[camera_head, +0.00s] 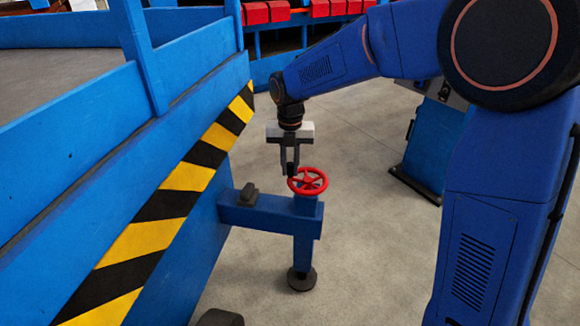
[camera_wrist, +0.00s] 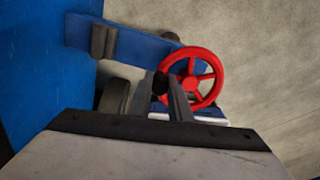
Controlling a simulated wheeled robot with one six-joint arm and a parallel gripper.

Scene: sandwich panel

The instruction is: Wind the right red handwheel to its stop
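The red handwheel (camera_head: 313,189) lies level on top of a blue post at the end of a blue bracket arm. It also shows in the wrist view (camera_wrist: 211,78), with its spokes and hub clear. A dark upright knob (camera_wrist: 160,82) stands at the wheel's left rim. My gripper (camera_head: 290,173) points down over that left rim. In the wrist view its two fingers (camera_wrist: 164,92) stand a little apart, one on each side of the knob. I cannot tell whether they touch it. The lower part of the knob is hidden by the fingers.
The blue bracket (camera_head: 262,212) joins a blue wall with a yellow-black striped band (camera_head: 165,205) on the left. A small dark block (camera_head: 248,194) sits on the bracket. A dark round foot (camera_head: 302,279) is on the floor below. Grey floor (camera_head: 370,260) is open to the right.

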